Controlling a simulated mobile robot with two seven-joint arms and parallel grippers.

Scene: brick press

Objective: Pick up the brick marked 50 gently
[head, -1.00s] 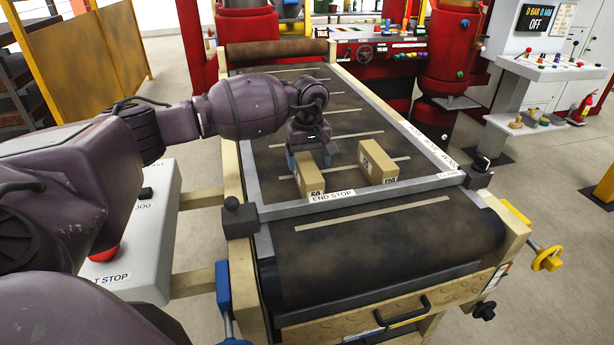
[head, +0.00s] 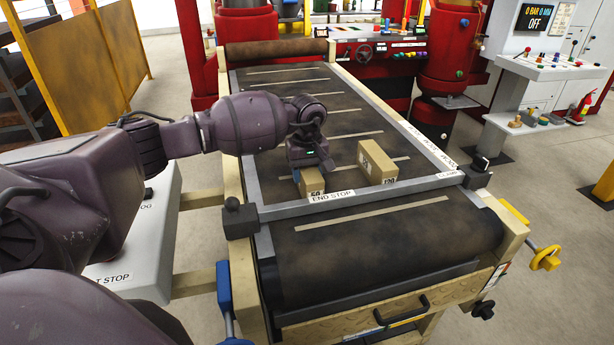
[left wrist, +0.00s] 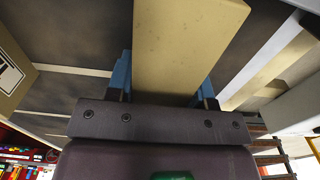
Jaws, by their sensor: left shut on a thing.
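The tan brick marked 50 (head: 312,183) is on the dark conveyor belt, just behind the end stop, in the head view. My left gripper (head: 310,170) is over it from above, with its blue fingers on the brick's two sides. In the left wrist view the brick (left wrist: 188,45) lies between the blue fingers of the left gripper (left wrist: 164,75), which is shut on it. The gripper hides the brick's far part in the head view, and I cannot tell whether its underside touches the belt. My right gripper is not in view.
A second tan brick marked 120 (head: 378,163) stands to the right on the belt (head: 340,265), with a gap between. The end stop bar (head: 400,188) crosses in front of both bricks. A metal side rail (head: 400,120) runs along the right.

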